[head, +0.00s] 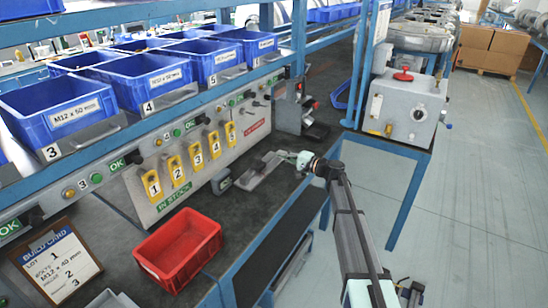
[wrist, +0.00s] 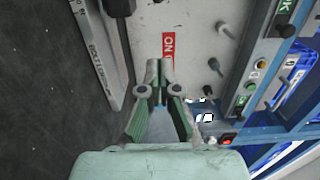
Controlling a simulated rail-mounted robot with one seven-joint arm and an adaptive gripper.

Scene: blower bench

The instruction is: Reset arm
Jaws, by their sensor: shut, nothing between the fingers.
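My gripper (head: 284,154) is at the end of my arm, which reaches over the workbench (head: 240,208) from the lower right. In the head view it is small, beside a flat metal plate (head: 262,174) on the bench top. In the wrist view my gripper (wrist: 160,72) has its green-grey fingers drawn together at the tips, with nothing held between them. Beyond the fingertips is the pale panel (wrist: 194,55) with a red label (wrist: 168,46). Whether the fingertips touch anything cannot be told.
An empty red bin (head: 178,248) and a build card (head: 58,262) are at the near end. Blue bins (head: 62,108) line the shelf above numbered yellow holders (head: 151,186). A small dark box (head: 222,181) sits by the panel. A grey machine (head: 405,108) stands right; the floor (head: 480,200) is open.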

